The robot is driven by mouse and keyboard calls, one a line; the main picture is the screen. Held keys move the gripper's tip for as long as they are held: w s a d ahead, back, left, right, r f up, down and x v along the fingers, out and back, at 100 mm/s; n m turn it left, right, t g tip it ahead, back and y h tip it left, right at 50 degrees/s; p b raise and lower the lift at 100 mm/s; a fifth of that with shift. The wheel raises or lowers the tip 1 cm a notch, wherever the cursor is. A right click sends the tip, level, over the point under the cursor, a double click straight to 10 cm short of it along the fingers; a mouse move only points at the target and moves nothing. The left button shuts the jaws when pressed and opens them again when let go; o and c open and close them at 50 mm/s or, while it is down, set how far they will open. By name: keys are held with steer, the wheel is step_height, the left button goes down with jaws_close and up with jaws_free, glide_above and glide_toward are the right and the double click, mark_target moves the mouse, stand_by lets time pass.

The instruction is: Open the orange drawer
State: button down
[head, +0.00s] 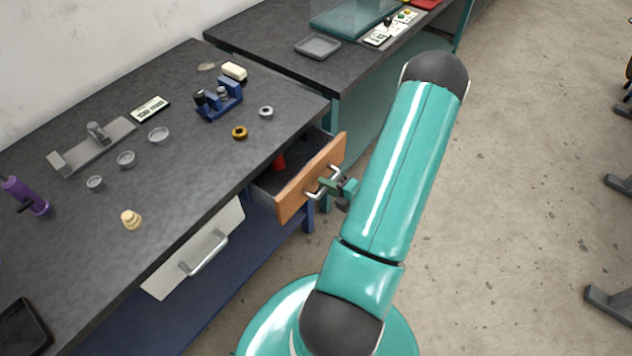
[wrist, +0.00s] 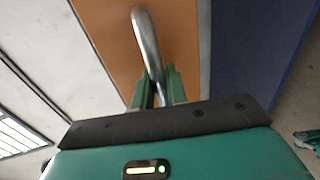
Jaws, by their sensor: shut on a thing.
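The orange drawer (head: 310,180) sits under the dark workbench at its right end and stands partly open. A red object (head: 279,162) shows inside it. Its silver bar handle (head: 312,192) is on the orange front. My gripper (head: 335,186) is at the handle, with its fingers shut around the bar. In the wrist view the silver handle (wrist: 146,40) runs down between my green gripper fingers (wrist: 159,88), with the orange drawer front (wrist: 108,40) behind it. The lower end of the handle is hidden by my gripper.
A white drawer (head: 196,250) with a handle is left of the orange one. The workbench top (head: 190,160) holds a blue fixture (head: 219,100), several rings and a purple tool (head: 25,195). A second table (head: 275,40) stands behind. Open floor (head: 510,190) lies to the right.

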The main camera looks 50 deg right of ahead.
steer(key=f+v, duration=0.2)
steer(key=v, duration=1.1)
steer(key=shift+s+f, duration=0.35)
steer(key=shift+s, duration=0.15)
steer(key=shift+a, duration=0.1)
steer(key=c, duration=1.5)
jaws_free()
steer(key=v, duration=1.3)
steer(key=shift+s+r, duration=0.1)
steer(key=shift+s, duration=0.3)
